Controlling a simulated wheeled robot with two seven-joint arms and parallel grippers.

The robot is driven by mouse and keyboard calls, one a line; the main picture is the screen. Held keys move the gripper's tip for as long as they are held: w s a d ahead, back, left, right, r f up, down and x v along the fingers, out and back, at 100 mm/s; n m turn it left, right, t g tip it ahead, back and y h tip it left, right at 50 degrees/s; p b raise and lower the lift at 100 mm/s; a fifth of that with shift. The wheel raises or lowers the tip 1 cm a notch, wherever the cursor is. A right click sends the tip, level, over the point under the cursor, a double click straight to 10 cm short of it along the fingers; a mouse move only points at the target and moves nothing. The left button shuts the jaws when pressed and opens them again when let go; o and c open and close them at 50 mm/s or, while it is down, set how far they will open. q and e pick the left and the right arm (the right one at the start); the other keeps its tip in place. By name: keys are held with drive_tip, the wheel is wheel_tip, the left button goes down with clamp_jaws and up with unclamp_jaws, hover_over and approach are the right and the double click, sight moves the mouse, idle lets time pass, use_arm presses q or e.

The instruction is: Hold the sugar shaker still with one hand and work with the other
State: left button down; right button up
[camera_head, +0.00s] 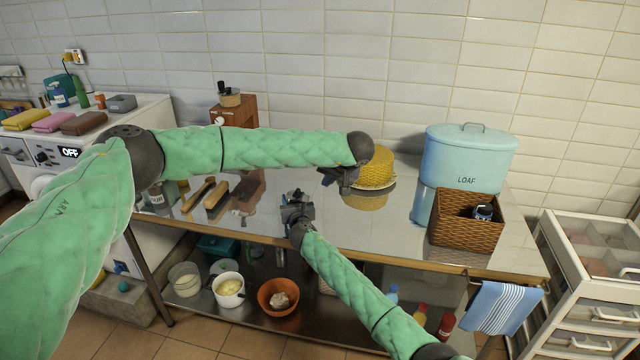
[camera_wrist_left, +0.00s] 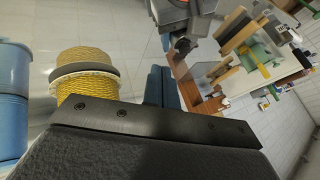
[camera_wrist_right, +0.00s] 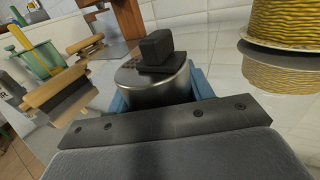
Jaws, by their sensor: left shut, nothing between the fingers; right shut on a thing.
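The sugar shaker appears to be the shiny metal cylinder (camera_wrist_right: 155,85) in the right wrist view, with a dark block-shaped piece (camera_wrist_right: 157,47) on its top. My right gripper (camera_head: 297,208) is shut on it, its blue fingers at either side, over the front middle of the steel table (camera_head: 375,232). In the head view the shaker is small and mostly hidden by the gripper. My left gripper (camera_head: 342,178) is shut and empty, to the right of and behind the right one, apart from the shaker. Its blue fingers (camera_wrist_left: 163,87) show in the left wrist view.
A yellow woven dome (camera_head: 376,165) stands close to my left gripper. A blue LOAF bin (camera_head: 468,155) and wicker basket (camera_head: 466,232) are at the right. Brushes (camera_head: 216,195) lie at the left beside a wooden block (camera_head: 234,112). The table's front middle is mostly bare.

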sight(298, 191)
use_arm(q)
drive_tip(key=w+a+f, duration=0.5)
drive_tip(key=a+f, duration=0.1)
drive_tip(key=f, duration=0.1)
drive_tip(key=shift+w+a, duration=0.2)
drive_tip(key=shift+w, duration=0.2)
drive_tip(key=shift+w+a, duration=0.3)
drive_tip(key=shift+a, duration=0.45)
drive_tip(key=shift+w+a, duration=0.25)
drive_tip(key=shift+a, duration=0.5)
drive_tip(key=shift+d, duration=0.1)
use_arm(e)
drive_tip(key=shift+d, duration=0.1)
